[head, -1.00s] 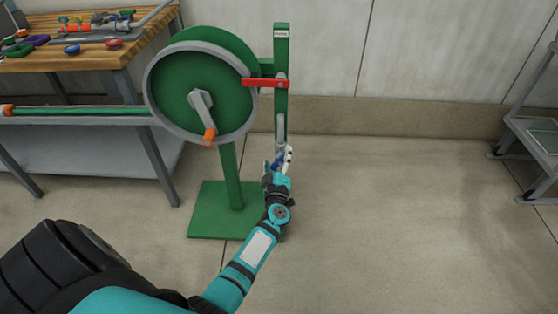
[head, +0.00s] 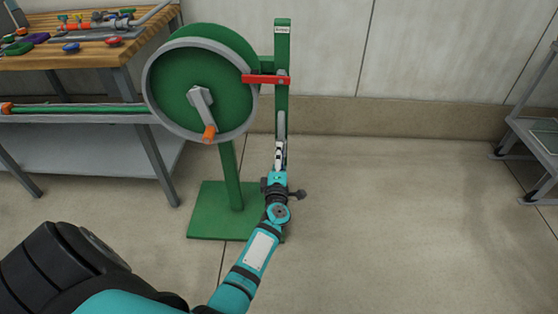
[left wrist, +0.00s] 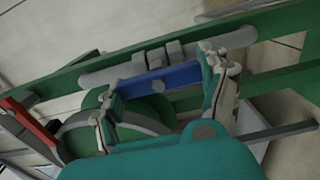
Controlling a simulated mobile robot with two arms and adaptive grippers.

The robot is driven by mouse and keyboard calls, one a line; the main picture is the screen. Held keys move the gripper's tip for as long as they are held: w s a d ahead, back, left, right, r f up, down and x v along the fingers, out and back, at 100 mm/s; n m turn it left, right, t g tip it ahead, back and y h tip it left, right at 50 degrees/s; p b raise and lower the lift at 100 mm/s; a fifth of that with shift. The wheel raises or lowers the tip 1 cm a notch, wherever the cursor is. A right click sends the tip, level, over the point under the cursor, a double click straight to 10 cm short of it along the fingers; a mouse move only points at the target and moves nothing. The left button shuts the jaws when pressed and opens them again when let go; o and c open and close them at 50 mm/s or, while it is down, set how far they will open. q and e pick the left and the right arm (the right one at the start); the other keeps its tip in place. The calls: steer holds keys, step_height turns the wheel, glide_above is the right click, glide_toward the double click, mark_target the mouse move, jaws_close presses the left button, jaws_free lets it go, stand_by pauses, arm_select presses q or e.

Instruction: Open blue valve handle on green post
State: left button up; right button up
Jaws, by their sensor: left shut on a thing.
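The green post (head: 282,45) stands upright right of the hose reel, with a grey pipe (head: 281,123) on its front. In the left wrist view the blue valve handle (left wrist: 158,81) lies between the fingers of my left gripper (left wrist: 163,92), which is shut on it. There the handle looks roughly in line with the grey pipe (left wrist: 118,68). In the head view my left gripper (head: 279,158) is at the low part of the post and hides the blue handle. A red handle (head: 266,79) sticks out left, higher on the post. My right gripper is not in view.
The green hose reel (head: 195,88) with its orange-tipped crank (head: 209,131) stands close left of the post. A wooden workbench (head: 85,55) with fittings is at the back left, a grey step stand (head: 535,140) at the right. Floor right of the post is clear.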

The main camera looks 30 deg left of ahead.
arm_select(q)
steer(key=shift+f, duration=0.1)
stand_by(0.3)
steer(key=o, duration=1.1)
steer(key=shift+o, duration=0.2)
steer(key=shift+s+d, duration=0.15)
steer(key=shift+s, duration=0.05)
steer(key=v, duration=0.7)
